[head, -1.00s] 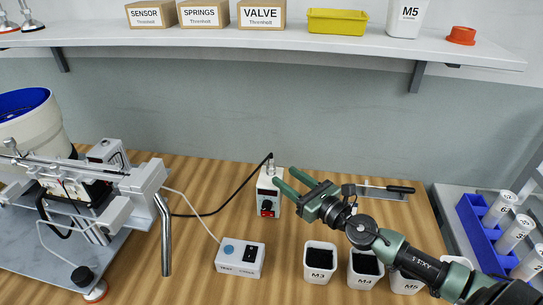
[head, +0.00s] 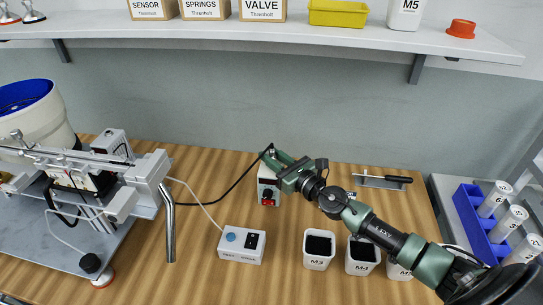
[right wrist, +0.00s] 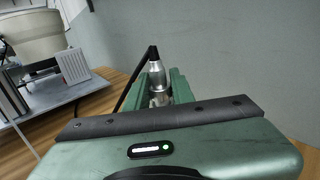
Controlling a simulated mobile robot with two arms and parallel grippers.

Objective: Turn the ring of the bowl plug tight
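The bowl plug is a silvery metal plug (right wrist: 156,78) with a ring around its lower part; a black cable leaves its top. It stands upright on a small white box (head: 268,186) with a red and dark front. My right gripper (head: 276,157) reaches over the box from the right. In the right wrist view its two green fingers (right wrist: 158,92) stand on either side of the plug's ring, which sits between them. The fingers look open, with little gap to the ring; contact is not clear. In the head view the fingers mostly hide the plug. My left gripper is not in view.
A white switch box (head: 241,244) stands in front. Bins of parts, such as the M3 bin (head: 318,250), lie under my right arm. The bowl feeder (head: 30,115) and its rail are at left. A shelf (head: 300,38) runs above. A black-handled tool (head: 383,181) lies behind.

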